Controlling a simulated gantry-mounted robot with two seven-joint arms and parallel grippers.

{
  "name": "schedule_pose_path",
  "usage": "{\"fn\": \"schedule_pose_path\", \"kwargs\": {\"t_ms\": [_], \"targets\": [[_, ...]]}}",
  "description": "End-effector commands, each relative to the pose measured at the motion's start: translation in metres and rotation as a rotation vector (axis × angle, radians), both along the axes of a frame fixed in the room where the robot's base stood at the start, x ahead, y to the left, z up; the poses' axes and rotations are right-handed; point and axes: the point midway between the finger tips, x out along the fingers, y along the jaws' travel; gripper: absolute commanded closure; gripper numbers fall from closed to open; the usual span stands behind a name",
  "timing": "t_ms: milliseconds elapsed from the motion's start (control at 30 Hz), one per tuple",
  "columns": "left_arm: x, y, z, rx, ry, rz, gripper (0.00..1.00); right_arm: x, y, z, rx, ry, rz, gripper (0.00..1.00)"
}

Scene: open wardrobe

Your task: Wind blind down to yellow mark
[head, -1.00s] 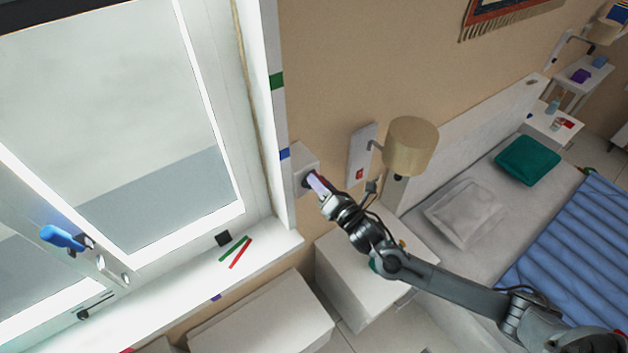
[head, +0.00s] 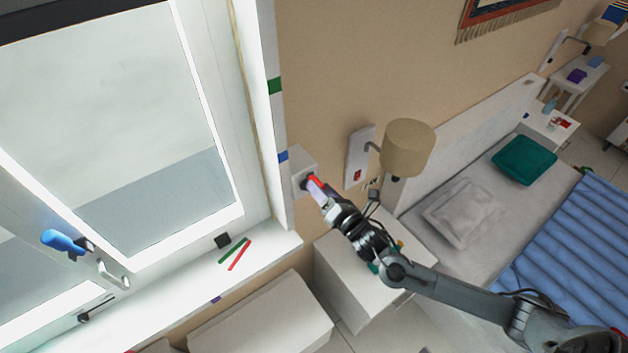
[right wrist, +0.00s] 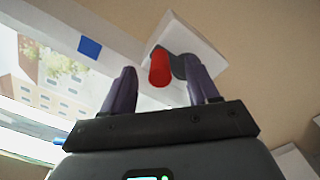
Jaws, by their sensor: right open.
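The winder is a white box (head: 304,170) on the wall just right of the window frame, with a dark crank and a red handle (head: 317,182). In the right wrist view the red handle (right wrist: 160,68) sticks out from the box (right wrist: 185,35). My right gripper (head: 316,190) is at the handle. Its two purple fingers (right wrist: 158,66) are open, one on either side of the handle; contact is not clear. The blind's dark lower edge (head: 60,15) crosses the top left of the window. Green (head: 274,86) and blue (head: 283,156) marks show on the frame. I see no yellow mark. My left gripper is out of view.
A wall lamp (head: 408,148) and a white switch panel (head: 358,158) are close to the right of my right gripper. A white bedside cabinet (head: 350,275) stands below it. The sill (head: 180,295) holds red and green sticks and a black block.

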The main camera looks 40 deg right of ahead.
Motion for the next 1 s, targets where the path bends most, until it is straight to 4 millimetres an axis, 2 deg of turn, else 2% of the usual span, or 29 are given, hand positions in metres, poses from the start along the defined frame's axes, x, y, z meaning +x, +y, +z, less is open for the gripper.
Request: {"fn": "schedule_pose_path", "kwargs": {"t_ms": [500,700,1000], "targets": [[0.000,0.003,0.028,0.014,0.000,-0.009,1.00,-0.051,0.001,0.002,-0.001,0.001,0.000,0.40],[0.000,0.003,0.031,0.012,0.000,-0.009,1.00,-0.060,0.001,0.001,-0.001,0.001,0.000,0.40],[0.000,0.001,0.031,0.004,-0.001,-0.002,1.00,-0.061,0.001,0.000,-0.001,0.000,0.000,0.40]]}}
